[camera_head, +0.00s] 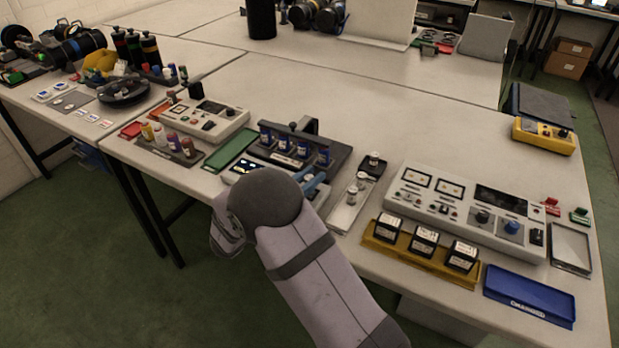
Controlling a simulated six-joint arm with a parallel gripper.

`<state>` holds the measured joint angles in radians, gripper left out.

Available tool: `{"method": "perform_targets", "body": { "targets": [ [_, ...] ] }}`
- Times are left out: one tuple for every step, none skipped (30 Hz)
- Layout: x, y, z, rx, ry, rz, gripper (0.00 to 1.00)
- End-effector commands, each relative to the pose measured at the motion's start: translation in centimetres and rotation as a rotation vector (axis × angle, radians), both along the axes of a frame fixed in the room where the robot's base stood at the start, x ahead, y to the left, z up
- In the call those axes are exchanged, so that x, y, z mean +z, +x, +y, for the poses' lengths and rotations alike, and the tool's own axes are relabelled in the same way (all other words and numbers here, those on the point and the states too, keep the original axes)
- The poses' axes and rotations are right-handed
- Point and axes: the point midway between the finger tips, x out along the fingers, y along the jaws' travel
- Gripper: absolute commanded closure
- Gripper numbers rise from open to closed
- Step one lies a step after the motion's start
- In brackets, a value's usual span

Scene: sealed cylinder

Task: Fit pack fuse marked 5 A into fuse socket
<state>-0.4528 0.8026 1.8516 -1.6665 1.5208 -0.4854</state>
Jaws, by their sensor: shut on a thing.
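My arm reaches in from the bottom centre, and its dark rounded joint covers the front of a low device (233,178) with a lit display. My gripper's fingers are hidden behind my arm, so what they hold does not show. Small pale cylinders that look like fuses stand to the right of my arm, one (351,195) on a light tray (342,218) and one (374,160) in a dark holder behind it. Their markings are too small to read. I cannot make out the fuse socket; it may be behind my arm. A blue bar (315,182) shows just right of the joint.
A dark rack (335,165) with several blue cylinders stands behind my arm. A grey control panel (460,210) and a yellow tray (387,245) with three black-and-white blocks stand to the right. A blue tray (530,296) lies near the front edge.

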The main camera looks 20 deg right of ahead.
Motion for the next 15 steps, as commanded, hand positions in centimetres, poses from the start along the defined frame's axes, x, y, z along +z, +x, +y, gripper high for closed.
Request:
{"method": "perform_targets", "body": {
  "targets": [
    [0.02,0.00,0.00,0.000,0.000,0.000,1.00],
    [0.01,0.00,0.00,0.000,0.000,0.000,1.00],
    [-0.06,0.00,0.00,0.000,0.000,0.000,1.00],
    [-0.14,0.00,0.00,0.000,0.000,0.000,1.00],
    [-0.24,0.00,0.00,0.000,0.000,0.000,1.00],
    [-0.38,0.00,0.00,0.000,0.000,0.000,1.00],
    [-0.46,0.00,0.00,0.000,-0.001,0.001,1.00],
    [-0.55,0.00,0.00,0.000,-0.001,0.001,1.00],
    [-0.66,0.00,0.00,0.000,-0.001,0.001,1.00],
    [-0.66,0.00,0.00,0.000,-0.001,0.001,0.79],
    [-0.59,0.00,0.00,0.000,0.000,0.000,0.71],
    [-0.58,-0.01,-0.01,0.000,0.000,0.000,0.62],
    [-0.58,-0.01,-0.01,0.000,-0.001,0.001,0.62],
    [-0.57,-0.01,-0.01,0.000,-0.001,0.001,0.62],
    [-0.57,-0.01,-0.01,0.000,0.000,0.000,0.62]
  ]
}}
